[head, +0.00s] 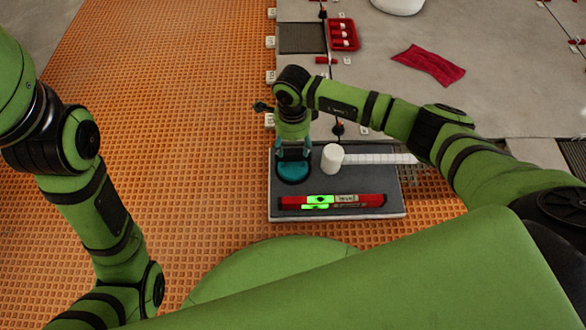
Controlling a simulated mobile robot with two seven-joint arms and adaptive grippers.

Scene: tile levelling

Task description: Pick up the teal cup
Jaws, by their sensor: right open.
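The teal cup (293,173) is a round, dark teal piece on the left part of a grey board (391,187). My right gripper (293,154) points down over the cup, its open fingers close to the cup's upper edge. The gripper hides part of the cup's far side. I cannot tell whether the fingers touch it. My left arm comes in at the left, but its gripper is not in view.
A red level (333,201) lies along the near edge. A red tray (343,35) and red cloth (429,65) lie farther off. The orange floor (190,130) is clear.

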